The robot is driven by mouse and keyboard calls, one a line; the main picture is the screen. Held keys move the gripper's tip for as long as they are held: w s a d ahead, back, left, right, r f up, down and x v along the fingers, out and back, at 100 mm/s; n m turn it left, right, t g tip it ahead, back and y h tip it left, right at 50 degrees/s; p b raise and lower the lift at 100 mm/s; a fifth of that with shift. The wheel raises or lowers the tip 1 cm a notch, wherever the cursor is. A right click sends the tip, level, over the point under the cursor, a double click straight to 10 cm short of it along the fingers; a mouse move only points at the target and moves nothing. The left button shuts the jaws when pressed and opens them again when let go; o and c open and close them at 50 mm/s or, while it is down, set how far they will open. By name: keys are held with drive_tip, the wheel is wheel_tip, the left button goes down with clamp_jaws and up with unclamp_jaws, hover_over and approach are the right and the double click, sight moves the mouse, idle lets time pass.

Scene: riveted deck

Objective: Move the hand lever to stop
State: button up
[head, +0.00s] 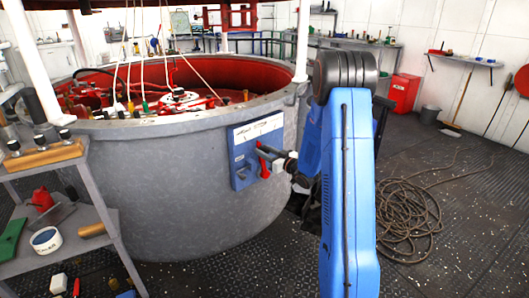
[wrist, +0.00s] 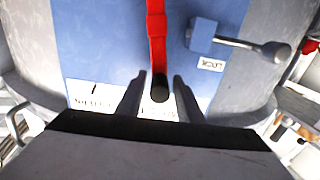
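The hand lever is a red bar with a black knob (wrist: 160,89); its red part runs up from the knob in the wrist view (wrist: 157,40). It is mounted on a blue panel (wrist: 100,30) on the grey tank's side. In the head view the lever (head: 262,160) and panel (head: 240,172) are partly covered by my gripper (head: 276,165). In the wrist view my gripper (wrist: 161,76) is open, one finger on each side of the knob, with gaps visible. A white scale plate (wrist: 88,95) lies behind the fingers, its words unreadable.
A blue block with a metal rod (wrist: 240,43) and a small label sits right of the lever in the wrist view. The round grey tank (head: 180,190) fills the centre left. A shelf cart (head: 60,245) stands at left; coiled rope (head: 405,215) lies on the floor at right.

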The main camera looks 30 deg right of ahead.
clamp_jaws()
drive_tip(key=shift+w+d+r+m, duration=0.1)
drive_tip(key=shift+w+d+m, duration=0.15)
drive_tip(key=shift+d+m, duration=0.5)
drive_tip(key=shift+w+d+r+m, duration=0.15)
drive_tip(key=shift+d+m, duration=0.3)
drive_tip(key=shift+d, duration=0.55)
drive_tip(key=shift+o, duration=1.4)
unclamp_jaws()
drive_tip(key=v, duration=1.7)
drive_tip(key=shift+s+d+f, duration=0.1)
drive_tip(key=shift+s, duration=0.05)
